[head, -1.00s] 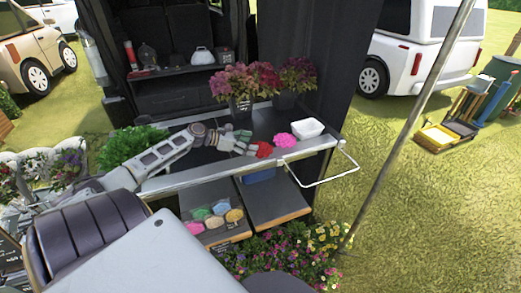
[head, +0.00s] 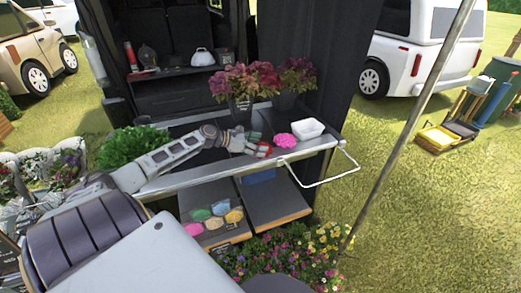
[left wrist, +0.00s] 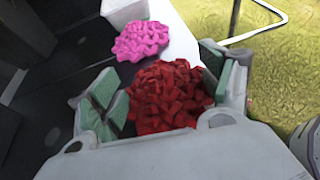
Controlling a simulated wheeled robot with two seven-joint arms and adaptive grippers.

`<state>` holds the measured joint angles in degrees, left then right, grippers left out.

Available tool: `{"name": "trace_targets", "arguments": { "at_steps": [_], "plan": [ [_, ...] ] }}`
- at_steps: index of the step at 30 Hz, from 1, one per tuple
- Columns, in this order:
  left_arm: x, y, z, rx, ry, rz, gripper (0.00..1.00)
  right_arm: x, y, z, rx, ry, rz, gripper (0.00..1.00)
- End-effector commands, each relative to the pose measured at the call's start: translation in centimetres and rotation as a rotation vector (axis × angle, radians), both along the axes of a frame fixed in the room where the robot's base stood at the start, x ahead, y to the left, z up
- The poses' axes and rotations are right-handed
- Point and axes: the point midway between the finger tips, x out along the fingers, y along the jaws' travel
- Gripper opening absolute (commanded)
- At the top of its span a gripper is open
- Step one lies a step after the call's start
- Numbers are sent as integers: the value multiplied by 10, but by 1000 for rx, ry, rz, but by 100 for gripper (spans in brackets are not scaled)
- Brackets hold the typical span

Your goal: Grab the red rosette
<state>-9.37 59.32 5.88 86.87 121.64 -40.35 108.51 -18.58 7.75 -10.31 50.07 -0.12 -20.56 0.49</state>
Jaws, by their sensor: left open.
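The red rosette (left wrist: 168,97) is large in the left wrist view, between the two green-padded fingers of my open left gripper (left wrist: 165,90). Gaps show between the rosette and the finger pads, so it is not clamped. In the head view the red rosette (head: 264,150) lies on the dark counter, partly covered by my left gripper (head: 258,146). My right gripper does not show.
Potted red flowers (head: 243,85) stand behind my gripper. The counter's metal front edge (head: 220,170) and a white rail (head: 325,180) are close by.

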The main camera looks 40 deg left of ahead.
Motion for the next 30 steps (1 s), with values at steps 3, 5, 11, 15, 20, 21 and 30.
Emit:
{"name": "trace_targets", "arguments": {
  "at_steps": [3,5,11,15,20,21,30],
  "plan": [
    [0,0,0,0,0,0,79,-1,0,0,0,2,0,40],
    [0,0,0,0,0,0,79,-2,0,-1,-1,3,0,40],
    [0,0,0,0,0,0,66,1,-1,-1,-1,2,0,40],
    [0,0,0,0,0,0,48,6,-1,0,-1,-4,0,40],
    [0,0,0,0,0,0,37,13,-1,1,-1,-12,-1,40],
    [0,0,0,0,0,0,37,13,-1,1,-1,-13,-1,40],
    [0,0,3,1,0,0,37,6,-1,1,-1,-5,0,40]
  ]
}}
